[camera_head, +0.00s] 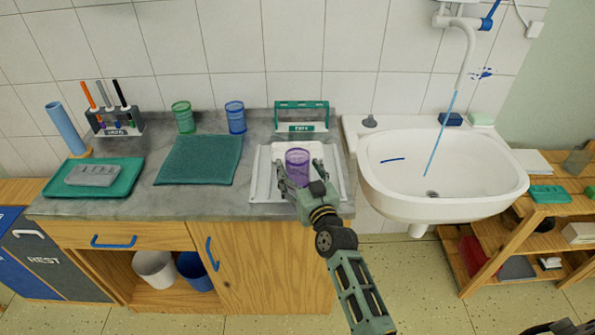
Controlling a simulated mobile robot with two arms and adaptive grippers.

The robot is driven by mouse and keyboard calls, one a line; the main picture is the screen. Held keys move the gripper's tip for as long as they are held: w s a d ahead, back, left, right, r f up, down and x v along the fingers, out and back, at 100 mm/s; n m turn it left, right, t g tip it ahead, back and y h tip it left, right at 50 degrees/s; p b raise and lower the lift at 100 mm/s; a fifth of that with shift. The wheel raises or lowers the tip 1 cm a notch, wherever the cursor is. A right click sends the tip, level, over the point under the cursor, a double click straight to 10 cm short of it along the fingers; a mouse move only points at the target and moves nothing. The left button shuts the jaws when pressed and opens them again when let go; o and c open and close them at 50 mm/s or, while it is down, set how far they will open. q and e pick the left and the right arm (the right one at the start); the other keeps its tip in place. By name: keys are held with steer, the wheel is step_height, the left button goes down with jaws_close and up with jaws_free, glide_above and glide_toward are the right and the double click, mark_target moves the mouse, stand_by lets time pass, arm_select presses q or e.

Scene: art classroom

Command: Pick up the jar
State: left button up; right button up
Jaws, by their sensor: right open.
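The likely jar is a purple, see-through cup-shaped jar (297,161). It stands upright on a white tray (262,184) on the counter, in front of the green rack. My right gripper (295,176) reaches in from the lower right. Its fingers are spread at the near side of the purple jar, one to the left and one to the right. I cannot tell if they touch it. Two similar jars, one green (183,117) and one blue (235,117), stand at the back against the tiles. My left gripper is not clearly in view.
A green mat (198,160) lies left of the white tray. Further left are a green tray (122,188) with a grey block, and a marker holder (116,124). The green rack (302,116) stands close behind. A sink (440,185) is right of the counter.

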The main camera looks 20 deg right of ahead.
steer(key=shift+w, duration=0.55)
steer(key=c, duration=1.4)
steer(key=shift+o, duration=0.2)
steer(key=shift+r, duration=0.1)
